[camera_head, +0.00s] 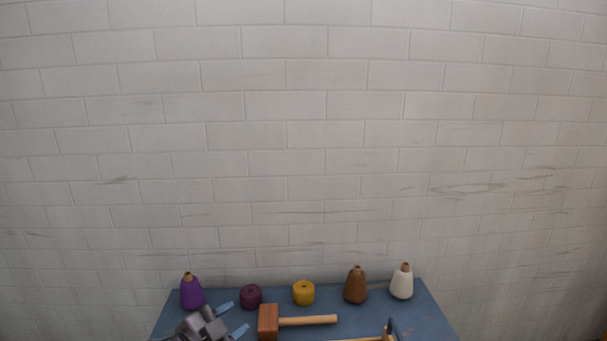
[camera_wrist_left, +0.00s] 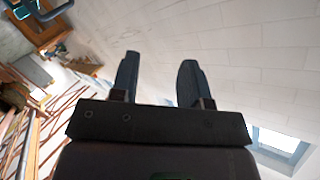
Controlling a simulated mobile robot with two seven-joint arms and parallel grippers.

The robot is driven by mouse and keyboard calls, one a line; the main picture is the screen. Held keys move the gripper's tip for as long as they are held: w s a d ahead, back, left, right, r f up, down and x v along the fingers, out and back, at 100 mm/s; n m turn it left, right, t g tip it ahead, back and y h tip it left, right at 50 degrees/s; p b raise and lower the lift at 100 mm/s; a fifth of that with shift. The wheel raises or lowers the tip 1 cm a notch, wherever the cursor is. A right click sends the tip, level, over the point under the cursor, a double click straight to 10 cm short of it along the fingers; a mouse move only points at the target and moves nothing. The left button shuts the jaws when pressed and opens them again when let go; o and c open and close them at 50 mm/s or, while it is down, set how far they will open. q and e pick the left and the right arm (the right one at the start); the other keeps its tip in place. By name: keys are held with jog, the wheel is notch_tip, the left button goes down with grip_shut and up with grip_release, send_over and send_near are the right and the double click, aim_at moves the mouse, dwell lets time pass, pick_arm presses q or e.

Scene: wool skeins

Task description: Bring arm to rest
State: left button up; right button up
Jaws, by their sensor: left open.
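My left gripper (camera_head: 232,318) is at the front left of the blue table in the head view, its two blue-tipped fingers apart and nothing between them. It also shows in the left wrist view (camera_wrist_left: 158,80), open and empty, with the pale brick wall behind it. A purple cone skein (camera_head: 192,292) stands at the table's left, behind the gripper. A dark plum skein (camera_head: 251,297), a yellow skein (camera_head: 303,293), a brown cone (camera_head: 355,286) and a white cone (camera_head: 402,282) stand in a row to its right. My right gripper is not in view.
The blue table (camera_head: 430,318) stands against the brick wall (camera_head: 300,150). A wooden mallet (camera_head: 268,322) lies just right of my left gripper. Another tool (camera_head: 392,329) with a wooden handle is cut off at the bottom edge. The table's right end is clear.

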pick_arm(q)
jog(key=s+a+f+n+g+y, duration=0.1)
jog(key=s+a+f+n+y, duration=0.3)
jog(key=s+f, duration=0.7)
jog(key=s+a+f+n+g+y, duration=0.1)
jog(key=s+a+f+n+y, duration=0.3)
jog(key=s+a+f+n, duration=0.4)
jog(key=s+a+f, duration=0.1)
jog(key=s+f, duration=0.2)
jog(key=s, duration=0.4)
jog(key=shift+a+n, duration=0.25)
jog(key=shift+n, duration=0.15)
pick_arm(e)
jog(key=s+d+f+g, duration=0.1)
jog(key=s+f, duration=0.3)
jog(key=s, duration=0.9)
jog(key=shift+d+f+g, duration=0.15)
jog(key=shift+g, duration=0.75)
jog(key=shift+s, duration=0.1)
